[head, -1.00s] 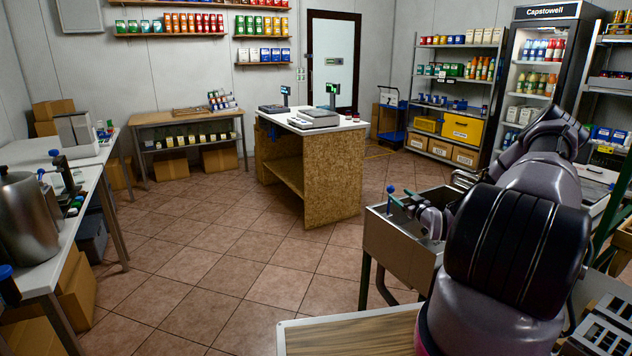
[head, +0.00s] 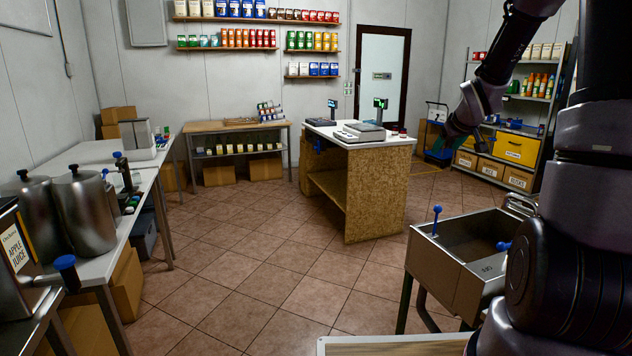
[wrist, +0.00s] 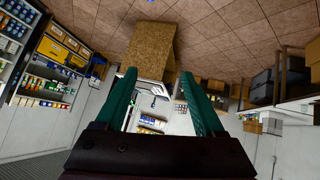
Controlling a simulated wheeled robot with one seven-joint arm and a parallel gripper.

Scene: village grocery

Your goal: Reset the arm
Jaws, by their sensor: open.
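My gripper (wrist: 158,75) is open and empty in the wrist view. Its two green fingers stand wide apart with nothing between them. In the head view my arm is raised at the right, with the gripper end hanging in the air before the back shelves. The wrist view is upside down and shows the chipboard counter (wrist: 148,45) beyond the fingers.
A steel sink (head: 458,270) stands low at the right, close to my arm. The chipboard counter (head: 378,190) with scales is mid-room. A long white table (head: 95,158) with steel pots (head: 85,212) lines the left. The tiled floor (head: 255,270) between is clear.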

